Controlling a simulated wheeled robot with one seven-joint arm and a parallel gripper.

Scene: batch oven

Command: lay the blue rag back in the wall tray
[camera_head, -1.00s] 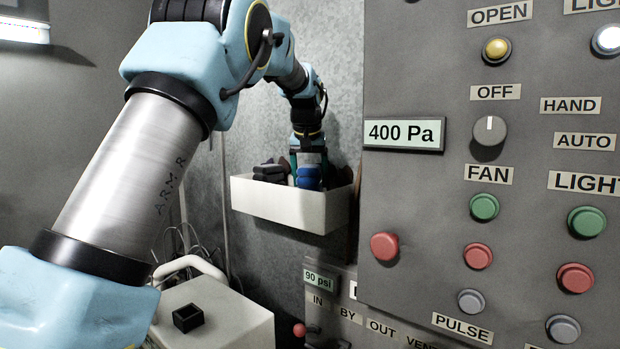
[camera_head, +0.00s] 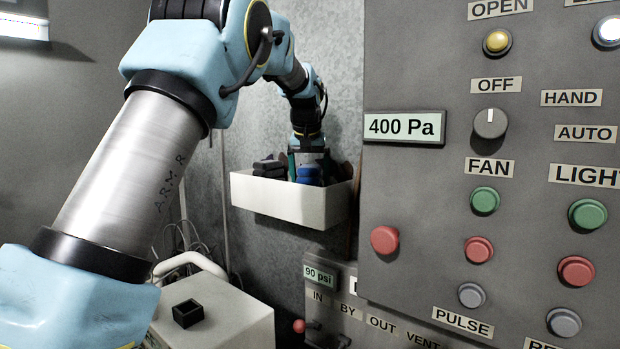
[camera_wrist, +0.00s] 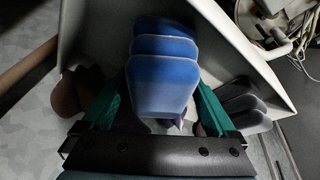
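The blue rag (camera_wrist: 163,75) is a folded, layered bundle between the two green fingers of my gripper (camera_wrist: 161,95). The fingers stand close against its sides, and any small gap at the tips is hard to make out. The white wall tray (camera_head: 285,202) hangs on the grey wall. My gripper (camera_head: 308,162) points down into it, and the rag (camera_head: 309,175) shows just above the front rim. In the wrist view the tray (camera_wrist: 240,45) surrounds the rag. The rag's underside is hidden, so I cannot tell if it touches the tray floor.
Dark grey folded bundles (camera_head: 268,168) lie left of the rag in the tray. A brown object (camera_wrist: 67,98) is on the other side. A grey control panel (camera_head: 420,220) stands close on the right. A white box with a handle (camera_head: 235,315) and cables are below left.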

